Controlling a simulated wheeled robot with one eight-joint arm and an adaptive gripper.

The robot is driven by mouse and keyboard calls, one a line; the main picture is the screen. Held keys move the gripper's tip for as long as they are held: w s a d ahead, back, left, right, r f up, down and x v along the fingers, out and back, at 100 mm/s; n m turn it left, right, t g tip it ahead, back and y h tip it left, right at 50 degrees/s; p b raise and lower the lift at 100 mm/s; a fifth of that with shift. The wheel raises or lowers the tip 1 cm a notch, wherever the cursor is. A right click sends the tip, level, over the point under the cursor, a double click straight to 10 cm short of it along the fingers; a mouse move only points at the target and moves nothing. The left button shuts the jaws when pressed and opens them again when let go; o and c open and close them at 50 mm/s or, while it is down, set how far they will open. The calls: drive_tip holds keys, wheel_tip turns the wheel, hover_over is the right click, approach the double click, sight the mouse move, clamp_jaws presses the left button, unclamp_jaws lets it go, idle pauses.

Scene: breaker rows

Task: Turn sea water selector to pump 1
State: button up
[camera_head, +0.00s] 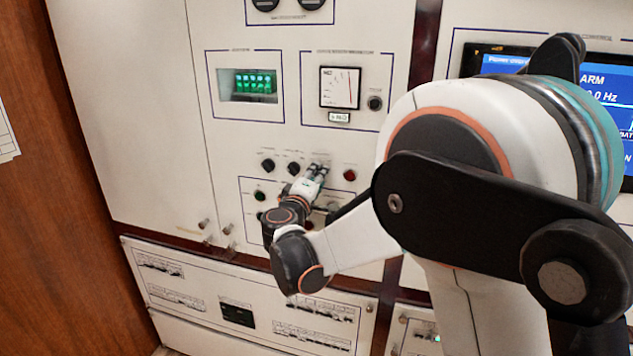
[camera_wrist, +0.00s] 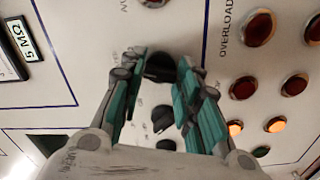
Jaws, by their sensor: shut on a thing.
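A row of black rotary knobs sits on the white panel. Two of them, the left knob (camera_head: 267,165) and the middle knob (camera_head: 293,168), are free in the head view. My gripper (camera_head: 319,169) is at the right end of this row. In the wrist view my gripper (camera_wrist: 157,70) has its teal-padded fingers on either side of a black knob (camera_wrist: 160,66) and is shut on it. Two further black knobs (camera_wrist: 162,118) show between the fingers, nearer the palm. The labels are too small to read, so I cannot tell which knob is the sea water selector or where it points.
A red lamp (camera_head: 349,175) is just right of my gripper. Several red and orange lamps (camera_wrist: 258,28) fill the right of the wrist view. A dial meter (camera_head: 340,87) and a green display (camera_head: 249,85) are above. My arm hides part of the screen (camera_head: 607,97).

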drive_tip(key=n+b, duration=0.2)
drive_tip(key=n, duration=1)
drive_tip(key=shift+n, duration=0.3)
idle(0.3)
drive_tip(key=o, duration=1.1)
drive_tip(key=shift+c, duration=0.2)
drive_tip(key=shift+s, duration=0.1)
drive_tip(key=v, duration=1.2)
